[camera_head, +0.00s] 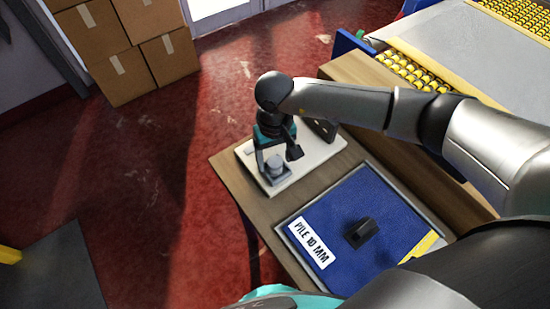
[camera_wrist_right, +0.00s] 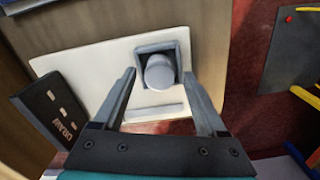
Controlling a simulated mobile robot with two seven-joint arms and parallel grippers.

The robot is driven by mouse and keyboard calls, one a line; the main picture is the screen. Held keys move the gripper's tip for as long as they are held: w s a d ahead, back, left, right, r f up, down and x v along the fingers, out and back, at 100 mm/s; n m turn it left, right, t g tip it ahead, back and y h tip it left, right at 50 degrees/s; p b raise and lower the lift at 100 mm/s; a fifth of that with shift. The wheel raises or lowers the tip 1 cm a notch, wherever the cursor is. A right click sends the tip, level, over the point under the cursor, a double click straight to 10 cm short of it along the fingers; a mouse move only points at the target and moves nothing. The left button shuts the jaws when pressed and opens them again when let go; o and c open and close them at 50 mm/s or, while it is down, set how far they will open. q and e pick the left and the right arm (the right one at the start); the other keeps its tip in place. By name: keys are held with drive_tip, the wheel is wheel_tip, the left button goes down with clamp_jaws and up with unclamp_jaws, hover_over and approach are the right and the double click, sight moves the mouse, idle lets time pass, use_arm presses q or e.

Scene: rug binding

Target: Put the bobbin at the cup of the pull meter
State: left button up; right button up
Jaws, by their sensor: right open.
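The pull meter is a white plate (camera_head: 312,159) on a small wooden table, with a dark upright panel (camera_head: 322,129) and a grey square cup (camera_head: 279,179). In the right wrist view the cup (camera_wrist_right: 184,50) is open-topped and the pale grey cylindrical bobbin (camera_wrist_right: 159,72) stands in it. The bobbin also shows in the head view (camera_head: 275,161). My right gripper (camera_head: 278,157) is open above the cup. In the right wrist view its two fingertips (camera_wrist_right: 159,76) lie either side of the bobbin, with gaps visible. My left gripper is not in view.
A blue rug sample (camera_head: 335,210) with a "PILE 10 MM" label and a black block (camera_head: 362,232) lies in a tray in front of the meter. Cardboard boxes (camera_head: 125,75) stand at the back left. Yellow rollers (camera_head: 412,75) are at the upper right.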

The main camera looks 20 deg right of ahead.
sight(275, 162)
wheel_tip(275, 162, up, 11)
idle(0.3)
